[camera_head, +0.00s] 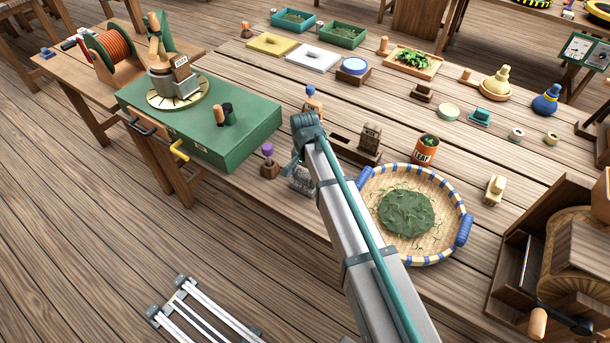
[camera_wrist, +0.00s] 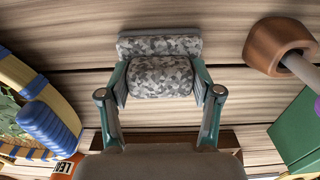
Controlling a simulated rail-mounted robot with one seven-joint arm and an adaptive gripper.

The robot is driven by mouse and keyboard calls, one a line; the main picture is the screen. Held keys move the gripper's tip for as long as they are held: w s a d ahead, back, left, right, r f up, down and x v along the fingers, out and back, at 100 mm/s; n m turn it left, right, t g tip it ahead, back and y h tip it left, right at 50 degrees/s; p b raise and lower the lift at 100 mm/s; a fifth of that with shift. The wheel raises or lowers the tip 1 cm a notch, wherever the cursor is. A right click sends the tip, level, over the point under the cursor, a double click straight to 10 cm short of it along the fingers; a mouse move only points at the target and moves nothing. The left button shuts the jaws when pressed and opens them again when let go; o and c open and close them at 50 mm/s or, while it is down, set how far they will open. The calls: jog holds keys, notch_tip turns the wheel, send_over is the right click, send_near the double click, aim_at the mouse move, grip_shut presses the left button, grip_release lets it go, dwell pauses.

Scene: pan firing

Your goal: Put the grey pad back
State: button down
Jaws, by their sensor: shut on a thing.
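The grey pad (camera_wrist: 160,78) is a speckled grey block with a wider speckled bar along its far side in the wrist view. My gripper (camera_wrist: 160,85) is shut on it, with one green-and-grey finger on each side of the block. In the head view the pad (camera_head: 302,182) shows just left of my arm, over the table's front edge area, partly hidden by the arm. I cannot tell whether it touches the table. A dark wooden stand (camera_head: 345,147) lies to the right, behind my arm, with a brown-grey block at its right end.
A purple-topped wooden tool (camera_head: 268,162) stands left of the pad, near the green box (camera_head: 240,150). A round basket with leaves (camera_head: 450,198) and an orange tin (camera_head: 426,149) are to the right. Bare planks lie between the pad and these things.

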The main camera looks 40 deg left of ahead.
jog(key=shift+c, duration=1.1)
grip_release()
jog(key=shift+f, duration=0.1)
